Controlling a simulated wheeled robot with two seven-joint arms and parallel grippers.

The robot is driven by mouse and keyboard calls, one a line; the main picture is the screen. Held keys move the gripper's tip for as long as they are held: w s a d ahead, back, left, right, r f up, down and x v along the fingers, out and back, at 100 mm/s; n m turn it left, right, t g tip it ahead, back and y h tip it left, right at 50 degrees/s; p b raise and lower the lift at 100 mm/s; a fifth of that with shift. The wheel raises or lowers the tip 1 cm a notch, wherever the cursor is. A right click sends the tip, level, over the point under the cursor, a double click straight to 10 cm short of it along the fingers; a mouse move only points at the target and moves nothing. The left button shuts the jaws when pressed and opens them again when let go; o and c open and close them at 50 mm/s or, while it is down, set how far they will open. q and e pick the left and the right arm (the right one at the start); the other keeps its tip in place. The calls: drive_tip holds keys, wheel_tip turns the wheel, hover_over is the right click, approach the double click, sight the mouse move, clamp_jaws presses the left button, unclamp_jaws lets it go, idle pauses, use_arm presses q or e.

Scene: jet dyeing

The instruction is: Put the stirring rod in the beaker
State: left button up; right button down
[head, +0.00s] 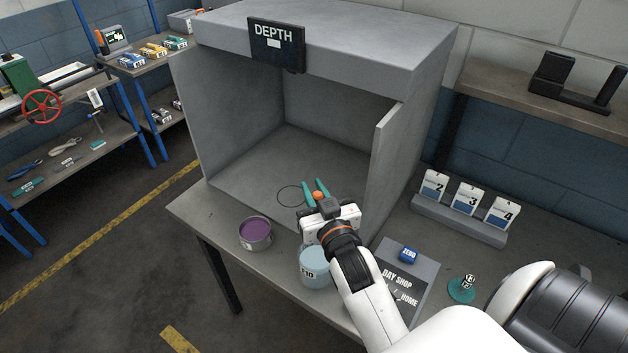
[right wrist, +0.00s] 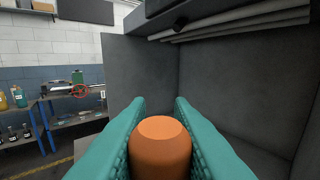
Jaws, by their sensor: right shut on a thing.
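My right gripper (head: 317,193) has teal fingers and is shut on an orange, round-topped piece, which I take to be the end of the stirring rod (head: 318,196). The orange end also shows between the fingers in the right wrist view (right wrist: 160,145). The rest of the rod is hidden. The gripper is at the open front of the grey booth. The pale blue beaker (head: 313,272), marked 10, stands on the table below and nearer than the gripper, partly covered by my right arm. My left gripper is not in view.
A pot of purple liquid (head: 255,234) stands left of the beaker. The grey booth (head: 230,120) has side walls and a DEPTH sign (head: 277,45). A thin dark ring (head: 281,196) shows inside. A DAY SHOP board (head: 408,270) and number cards (head: 466,199) are at right.

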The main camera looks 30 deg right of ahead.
wheel_tip(320, 180, down, 13)
drive_tip(key=b, duration=1.1)
drive_tip(key=shift+r, duration=0.1)
drive_tip(key=c, duration=1.2)
unclamp_jaws()
drive_tip(key=shift+s, duration=0.1)
